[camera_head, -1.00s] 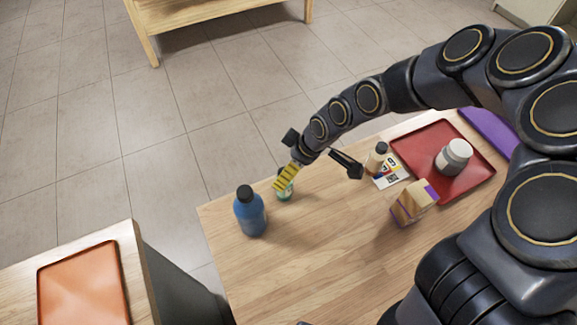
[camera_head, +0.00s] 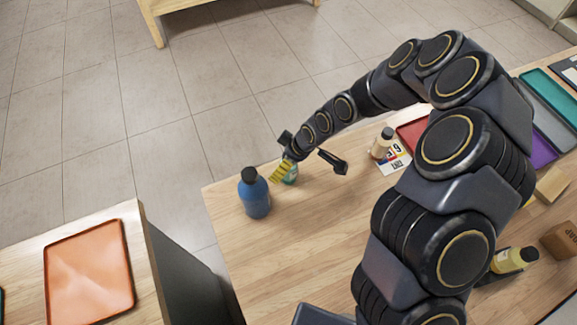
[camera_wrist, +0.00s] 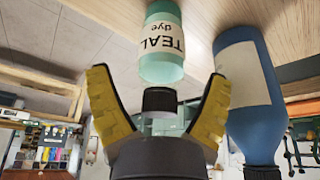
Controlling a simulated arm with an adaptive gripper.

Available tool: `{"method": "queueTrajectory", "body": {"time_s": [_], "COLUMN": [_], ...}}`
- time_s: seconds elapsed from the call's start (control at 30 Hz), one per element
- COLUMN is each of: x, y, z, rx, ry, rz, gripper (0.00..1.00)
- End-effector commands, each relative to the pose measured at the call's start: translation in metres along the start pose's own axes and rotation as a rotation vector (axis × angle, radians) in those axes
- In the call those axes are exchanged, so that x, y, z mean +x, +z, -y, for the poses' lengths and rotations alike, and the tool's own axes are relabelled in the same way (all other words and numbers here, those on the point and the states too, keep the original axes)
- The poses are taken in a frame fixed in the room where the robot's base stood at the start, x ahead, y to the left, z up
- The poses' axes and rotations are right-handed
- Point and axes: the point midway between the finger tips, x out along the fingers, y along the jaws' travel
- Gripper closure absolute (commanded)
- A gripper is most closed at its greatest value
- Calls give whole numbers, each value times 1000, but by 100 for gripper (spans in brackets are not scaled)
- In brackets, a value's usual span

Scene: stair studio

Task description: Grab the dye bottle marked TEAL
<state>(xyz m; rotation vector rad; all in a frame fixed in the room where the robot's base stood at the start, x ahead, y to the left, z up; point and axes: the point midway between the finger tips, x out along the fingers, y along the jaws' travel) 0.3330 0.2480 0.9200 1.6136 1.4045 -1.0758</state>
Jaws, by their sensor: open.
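The dye bottle marked TEAL (camera_wrist: 163,35) is a small pale green bottle with a white label and a black cap. It stands on the wooden table and shows upside down in the wrist view. In the head view only part of the bottle (camera_head: 291,176) shows behind my gripper (camera_head: 281,172). In the wrist view my gripper (camera_wrist: 159,85) is open, its yellow finger pads apart. The bottle's cap lies between the pads in that picture, with a gap on each side. I cannot tell how far the fingertips are from the bottle in depth.
A larger blue bottle (camera_head: 254,198) with a black cap stands close beside the teal one, also in the wrist view (camera_wrist: 250,95). A cream bottle (camera_head: 381,145) stands by a printed card (camera_head: 397,160). An orange tray (camera_head: 92,270) lies on the separate left table.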

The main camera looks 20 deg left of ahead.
Motion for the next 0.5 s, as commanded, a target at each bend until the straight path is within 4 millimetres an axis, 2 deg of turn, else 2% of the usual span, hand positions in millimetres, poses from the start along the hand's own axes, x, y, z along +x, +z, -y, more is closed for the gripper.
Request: {"method": "queueTrajectory", "body": {"time_s": [0.07, 0.23, 0.5], "x": [0, 0, 0], "y": [0, 0, 0], "z": [0, 0, 0], "rx": [0, 1, 1], "ry": [0, 0, 0], "rz": [0, 1, 1], "gripper": [20, 88, 88]}}
